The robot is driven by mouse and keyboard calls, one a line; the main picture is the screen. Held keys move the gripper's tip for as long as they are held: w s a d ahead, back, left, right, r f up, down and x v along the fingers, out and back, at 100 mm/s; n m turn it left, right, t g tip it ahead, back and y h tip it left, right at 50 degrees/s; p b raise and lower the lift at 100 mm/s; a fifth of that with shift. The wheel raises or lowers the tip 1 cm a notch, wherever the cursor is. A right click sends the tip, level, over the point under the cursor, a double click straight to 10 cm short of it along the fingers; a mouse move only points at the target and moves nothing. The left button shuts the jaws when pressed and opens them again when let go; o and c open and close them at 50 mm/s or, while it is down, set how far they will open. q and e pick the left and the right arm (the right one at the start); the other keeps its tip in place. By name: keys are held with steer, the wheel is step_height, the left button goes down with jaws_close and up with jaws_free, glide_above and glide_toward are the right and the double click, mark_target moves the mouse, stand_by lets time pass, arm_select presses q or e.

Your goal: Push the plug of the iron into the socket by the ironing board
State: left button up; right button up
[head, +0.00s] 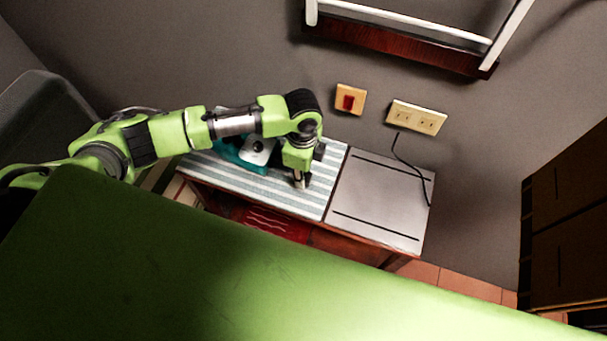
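The teal and white iron (240,152) stands on the striped left part of the ironing board (225,176), partly hidden behind my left arm. The cream socket plate (417,118) is on the wall behind the board's grey right part. A thin black cord (408,162) runs from just below the plate's left end down over the grey part. I cannot make out a plug or whether the cord joins the iron. My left gripper (302,182) points down over the striped cover, right of the iron and apart from the socket; its finger opening is unclear. My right gripper is out of view.
A cream plate with a red switch (349,100) is left of the socket. A white-framed rack with a dark red shelf (400,46) hangs above. A dark wood cabinet (568,215) stands at the right. The grey panel (380,200) is clear except for the cord.

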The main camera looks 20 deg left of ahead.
arm_select(q)
steer(key=shift+r, duration=0.25)
step_height(320, 180, up, 3)
steer(key=shift+s+d+f+b, duration=0.1)
steer(key=shift+f+b, duration=0.1)
steer(key=shift+b, duration=0.55)
steer(key=s+d+r+b, duration=0.2)
steer(key=s+r, duration=0.7)
steer(key=s, duration=0.4)
steer(key=shift+s+d+r, duration=0.25)
steer(key=shift+d+r, duration=0.05)
steer(key=shift+r, duration=0.05)
steer(key=w+a+r+n, duration=0.2)
steer(key=a+r+n, duration=0.1)
steer(key=n, duration=0.6)
steer(key=w+a+r+n+b, duration=0.1)
steer(key=w+a+r+n, duration=0.2)
steer(key=n, duration=0.6)
steer(key=shift+w+a+r, duration=0.25)
steer(key=shift+w+a, duration=0.05)
steer(key=shift+a, duration=0.6)
